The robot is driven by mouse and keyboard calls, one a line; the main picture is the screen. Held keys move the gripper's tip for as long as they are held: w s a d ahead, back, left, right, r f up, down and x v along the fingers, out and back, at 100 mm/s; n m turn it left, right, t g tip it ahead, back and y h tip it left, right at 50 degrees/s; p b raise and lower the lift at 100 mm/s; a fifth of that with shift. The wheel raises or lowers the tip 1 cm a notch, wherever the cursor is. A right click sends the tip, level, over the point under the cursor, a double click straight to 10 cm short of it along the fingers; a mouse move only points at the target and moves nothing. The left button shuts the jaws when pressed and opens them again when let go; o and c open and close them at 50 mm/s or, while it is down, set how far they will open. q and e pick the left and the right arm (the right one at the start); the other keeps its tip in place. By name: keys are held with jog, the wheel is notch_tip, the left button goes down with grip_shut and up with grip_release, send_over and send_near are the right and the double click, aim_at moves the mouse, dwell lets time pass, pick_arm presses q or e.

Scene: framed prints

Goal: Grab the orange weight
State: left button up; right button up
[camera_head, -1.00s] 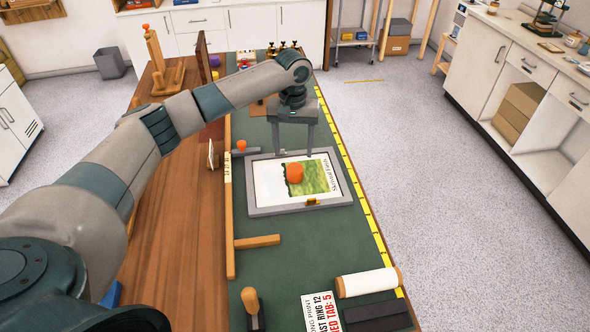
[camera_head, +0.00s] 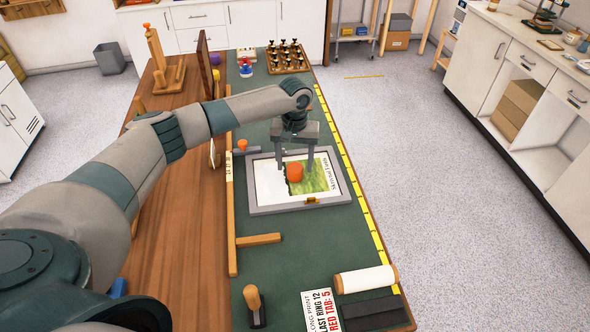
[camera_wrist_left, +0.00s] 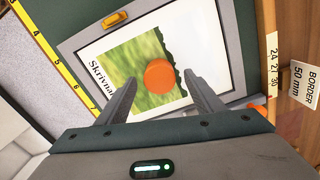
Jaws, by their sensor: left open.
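The orange weight (camera_head: 295,172) is a short round piece on the print (camera_head: 270,182) inside a grey frame (camera_head: 262,209) on the green mat. In the left wrist view the weight (camera_wrist_left: 159,74) shows as an orange disc over the picture's green area. My left gripper (camera_head: 295,170) is open, pointing down over the frame. In the left wrist view its fingertips (camera_wrist_left: 160,78) stand apart, one to each side of the weight, and no contact shows. I cannot tell the exact height of the fingertips. My right gripper is not in view.
A wooden rail (camera_head: 232,210) runs along the mat's left side. A white roll (camera_head: 366,282), a dark block (camera_head: 372,311), a printed card (camera_head: 321,311) and a wooden-handled tool (camera_head: 254,304) lie in front. A rack of dark-topped pieces (camera_head: 286,60) stands at the back.

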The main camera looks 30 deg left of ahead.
pick_arm(q)
jog(key=shift+f+p, duration=0.3)
jog(key=shift+f, duration=1.1)
jog(key=shift+w, duration=0.1)
grip_shut()
